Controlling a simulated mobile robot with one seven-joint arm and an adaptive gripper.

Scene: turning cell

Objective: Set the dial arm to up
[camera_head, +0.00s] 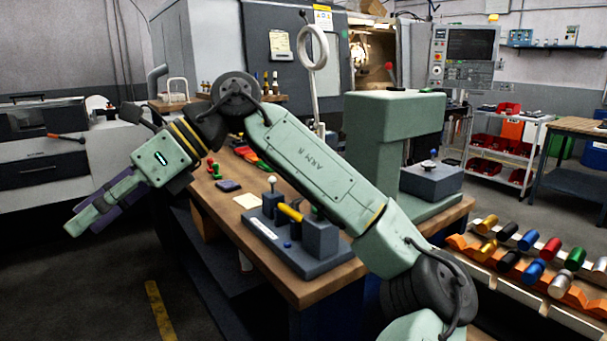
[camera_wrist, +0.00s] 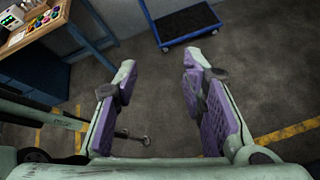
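No part is clearly marked as the dial arm, so I cannot tell its setting. A grey-blue block (camera_head: 431,183) with a small dark piece and pale knob (camera_head: 433,156) on top stands at the bench's right end, by a green column with an overhanging head (camera_head: 385,125). A grey fixture (camera_head: 300,250) with a white-knobbed lever (camera_head: 271,182) and a yellow cylinder (camera_head: 290,212) sits at the bench's front. My gripper (camera_head: 82,222) hangs at the left, away from the bench. In the wrist view, its purple-padded fingers (camera_wrist: 158,75) are open and empty above the floor.
My arm crosses in front of the wooden bench (camera_head: 330,275) and hides part of it. A rack of coloured cylinders (camera_head: 535,255) stands at the right. A blue cart (camera_wrist: 185,25) stands on the floor in the wrist view. Floor below my gripper is mostly clear.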

